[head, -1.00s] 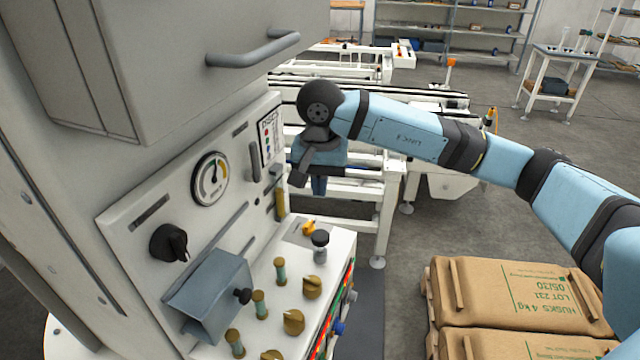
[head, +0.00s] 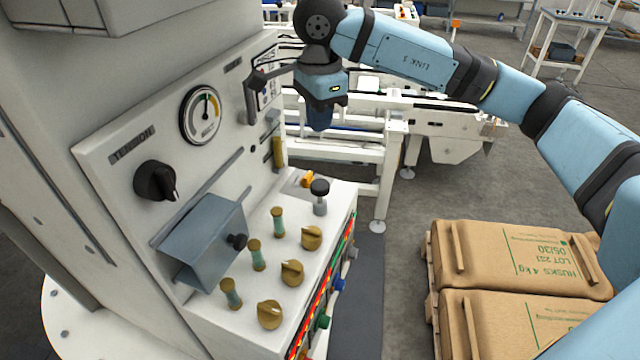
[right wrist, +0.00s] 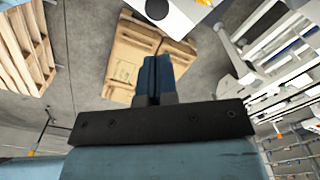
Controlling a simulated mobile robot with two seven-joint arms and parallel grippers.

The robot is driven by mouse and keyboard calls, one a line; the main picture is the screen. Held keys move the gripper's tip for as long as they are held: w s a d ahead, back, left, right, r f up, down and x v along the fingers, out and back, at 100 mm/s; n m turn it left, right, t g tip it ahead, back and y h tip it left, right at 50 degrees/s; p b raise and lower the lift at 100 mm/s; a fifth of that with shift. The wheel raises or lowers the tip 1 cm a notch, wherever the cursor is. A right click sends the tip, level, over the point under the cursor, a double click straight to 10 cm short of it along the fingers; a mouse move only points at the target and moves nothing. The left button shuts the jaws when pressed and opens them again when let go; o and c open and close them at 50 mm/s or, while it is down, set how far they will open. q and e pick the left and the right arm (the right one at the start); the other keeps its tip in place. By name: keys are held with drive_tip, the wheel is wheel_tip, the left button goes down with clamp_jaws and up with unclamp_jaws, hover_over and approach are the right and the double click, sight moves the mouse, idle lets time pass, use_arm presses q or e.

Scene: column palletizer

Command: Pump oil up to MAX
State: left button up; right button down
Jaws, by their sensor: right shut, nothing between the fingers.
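A black-capped plunger (head: 320,192), which looks like the oil pump, stands upright at the far end of the control console's top. A narrow upright yellow-amber tube (head: 277,152) on the panel beyond it looks like the oil gauge; no MAX mark is readable. My right gripper (head: 320,122) points down, above and beyond the plunger, apart from it. Its blue fingers (right wrist: 156,72) are shut and empty in the right wrist view. The plunger cannot be made out for sure there. My left gripper is out of view.
The panel carries a round dial (head: 201,115), a black TENSION knob (head: 155,181) and a grey hinged cover (head: 205,240). Several brass knobs (head: 292,272) and a yellow part (head: 307,179) are on the console. Brown sacks (head: 510,262) lie at right; grey floor (head: 405,235) is clear between.

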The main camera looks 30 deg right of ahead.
sight(321, 184)
drive_tip(key=shift+s+r+m+b, duration=0.15)
drive_tip(key=shift+m+b, duration=0.3)
drive_tip(key=shift+m, duration=0.8)
drive_tip(key=shift+r+m+b, duration=0.25)
drive_tip(key=shift+m+b, duration=0.25)
drive_tip(key=shift+m, duration=0.7)
drive_tip(key=shift+s+r+m+b, duration=0.15)
drive_tip(key=shift+m+b, duration=0.3)
drive_tip(key=shift+m, duration=0.8)
drive_tip(key=shift+w, duration=0.1)
wheel_tip(321, 184, down, 14)
drive_tip(key=shift+p, duration=0.45)
